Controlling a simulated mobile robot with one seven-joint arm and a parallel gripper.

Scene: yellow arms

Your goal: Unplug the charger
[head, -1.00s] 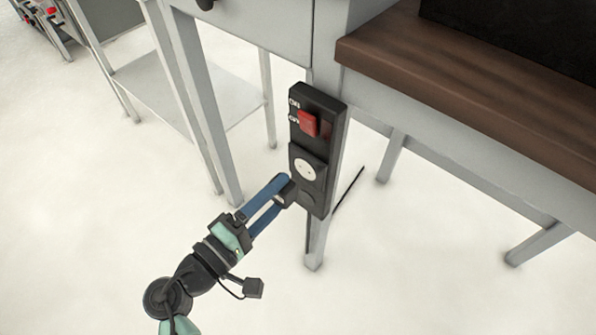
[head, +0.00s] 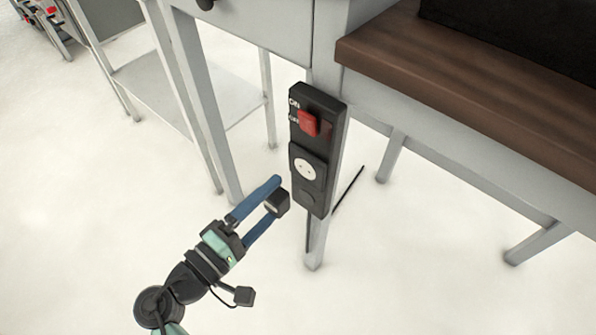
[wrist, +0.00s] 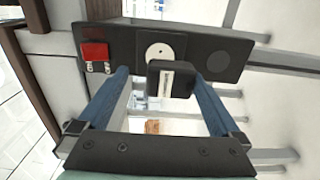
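The charger is a small black block (head: 277,203), out of the socket and a short way from it. In the wrist view the charger (wrist: 170,82) is between my blue fingertips, close to the right one, with a clear gap to the left one. My gripper (head: 272,198) is open; whether the charger still touches the right finger I cannot tell. The white round socket (head: 305,169) is bare on the black outlet panel (head: 318,125). In the wrist view the socket (wrist: 160,52) shows beyond the charger.
The panel, with a red switch (head: 307,123), is fixed to a grey table leg (head: 316,245). A brown tabletop (head: 465,90) juts out at upper right. A grey shelf stand (head: 190,90) is at left. The floor (head: 90,230) around my gripper is clear.

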